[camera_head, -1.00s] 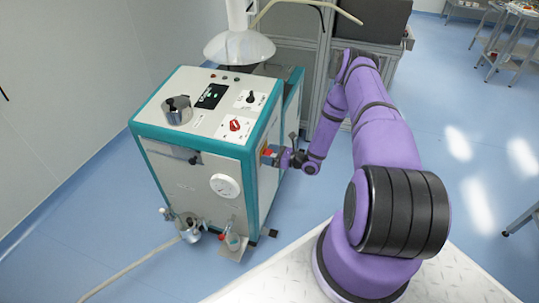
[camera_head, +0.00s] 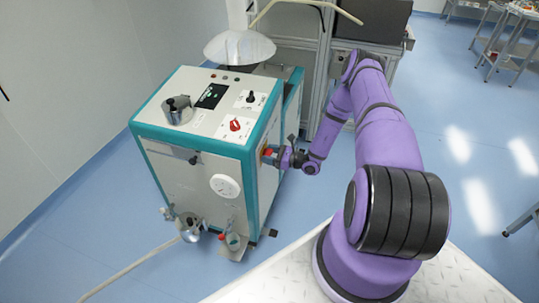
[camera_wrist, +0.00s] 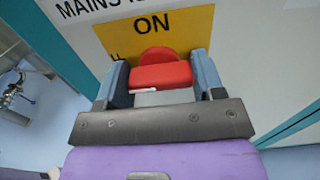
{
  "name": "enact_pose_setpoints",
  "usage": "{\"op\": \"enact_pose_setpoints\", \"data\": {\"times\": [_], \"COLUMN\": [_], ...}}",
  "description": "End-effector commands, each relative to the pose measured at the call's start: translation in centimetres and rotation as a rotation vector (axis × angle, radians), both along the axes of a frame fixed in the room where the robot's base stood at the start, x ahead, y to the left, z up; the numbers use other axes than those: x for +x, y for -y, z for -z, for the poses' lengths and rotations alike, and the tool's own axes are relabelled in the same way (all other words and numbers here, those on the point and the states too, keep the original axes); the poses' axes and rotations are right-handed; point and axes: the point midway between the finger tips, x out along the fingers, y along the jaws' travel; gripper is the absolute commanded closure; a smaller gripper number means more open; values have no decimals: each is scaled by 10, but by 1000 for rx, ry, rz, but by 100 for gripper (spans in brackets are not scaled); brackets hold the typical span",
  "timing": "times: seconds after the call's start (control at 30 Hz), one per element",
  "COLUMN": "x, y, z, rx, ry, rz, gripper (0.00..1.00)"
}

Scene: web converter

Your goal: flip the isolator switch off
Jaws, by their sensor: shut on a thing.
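The isolator switch has a red handle (camera_wrist: 162,76) on a yellow plate (camera_wrist: 193,36) marked ON, on the side of the white and teal machine (camera_head: 190,180). In the wrist view my gripper (camera_wrist: 162,85) has one blue-grey finger on each side of the red handle and is shut on it. The fingertips are close to the plate. In the head view my gripper (camera_head: 272,155) is at the machine's right side panel, and the switch is mostly hidden behind it. The lower part of the plate's lettering is covered by the handle and fingers.
The machine's top carries a red knob (camera_head: 235,124), a black knob (camera_head: 250,97) and a small screen (camera_head: 211,96). A hose (camera_head: 130,266) lies on the floor at left. The floor to the right is open.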

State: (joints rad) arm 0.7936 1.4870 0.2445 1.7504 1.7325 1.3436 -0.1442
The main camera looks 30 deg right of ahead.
Motion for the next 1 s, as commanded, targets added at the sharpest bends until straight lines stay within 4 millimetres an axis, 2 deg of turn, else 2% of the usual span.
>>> {"op": "enact_pose_setpoints", "data": {"times": [0.13, 0.17, 0.2, 0.27, 0.67, 1.0], "x": [0, 0, 0, 0, -7, -54], "y": [0, 0, 0, 0, 6, 44], "z": [0, 0, 0, 0, 0, 1], "rx": [-2, -2, -1, -1, -1, -1], "ry": [1, 1, 1, 1, -1, -2], "rz": [0, 0, 0, 0, 1, 3], "gripper": [62, 34, 24, 13, 13, 13]}}
